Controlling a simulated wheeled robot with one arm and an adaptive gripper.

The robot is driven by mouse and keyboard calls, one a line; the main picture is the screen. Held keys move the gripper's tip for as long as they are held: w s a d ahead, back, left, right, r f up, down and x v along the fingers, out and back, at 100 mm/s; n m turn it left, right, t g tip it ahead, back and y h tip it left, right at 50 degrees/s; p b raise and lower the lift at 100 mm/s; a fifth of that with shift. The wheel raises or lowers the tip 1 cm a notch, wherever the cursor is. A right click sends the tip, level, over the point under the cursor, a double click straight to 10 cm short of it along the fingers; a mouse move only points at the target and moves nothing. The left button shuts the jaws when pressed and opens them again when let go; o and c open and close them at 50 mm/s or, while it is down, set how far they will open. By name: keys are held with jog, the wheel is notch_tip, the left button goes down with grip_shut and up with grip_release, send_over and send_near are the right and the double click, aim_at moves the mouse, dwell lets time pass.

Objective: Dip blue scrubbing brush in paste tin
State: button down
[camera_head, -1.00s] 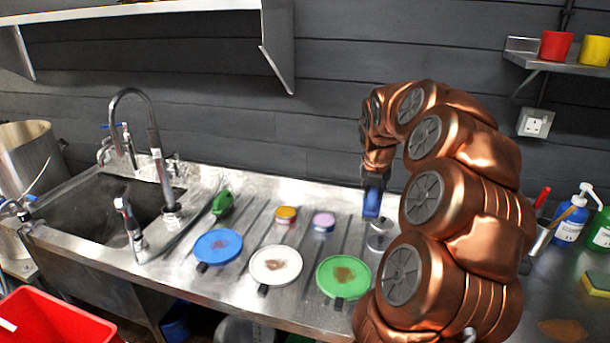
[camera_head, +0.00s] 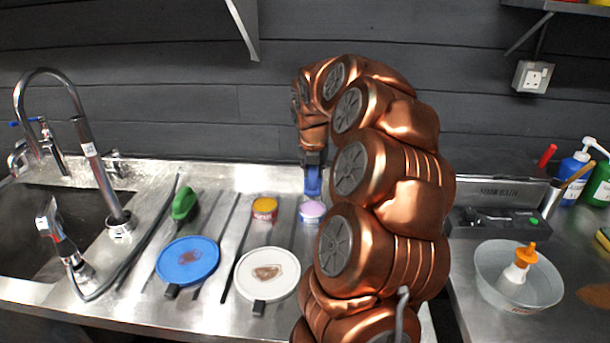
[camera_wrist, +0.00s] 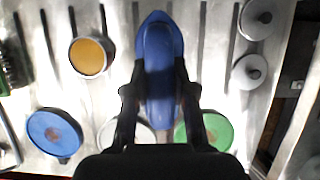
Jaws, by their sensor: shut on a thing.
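My gripper (camera_head: 313,166) is shut on the blue scrubbing brush (camera_head: 313,182), which hangs below it over the drainboard. In the wrist view the brush (camera_wrist: 160,58) lies lengthwise between the fingers. A red-sided tin with yellow-orange contents (camera_head: 265,208) stands left of the brush; it also shows in the wrist view (camera_wrist: 89,57). A tin with a lilac top (camera_head: 312,209) stands just below the brush in the head view. That tin is not visible in the wrist view. Whether the brush touches it cannot be told.
A green brush (camera_head: 185,204) lies left of the tins. Blue (camera_head: 187,262) and white (camera_head: 267,274) stained discs lie in front; a green one (camera_wrist: 216,131) and grey lids (camera_wrist: 250,70) show in the wrist view. A sink (camera_head: 40,235) is left, a bowl (camera_head: 518,280) right.

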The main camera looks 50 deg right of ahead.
jog(key=shift+w+f, duration=0.15)
jog(key=shift+f, duration=0.15)
jog(key=shift+f+b, duration=2.35)
jog(key=shift+f, duration=0.55)
jog(key=shift+f, duration=0.2)
jog(key=shift+r+p, duration=3)
jog(key=shift+r, duration=0.5)
jog(key=shift+r, duration=0.15)
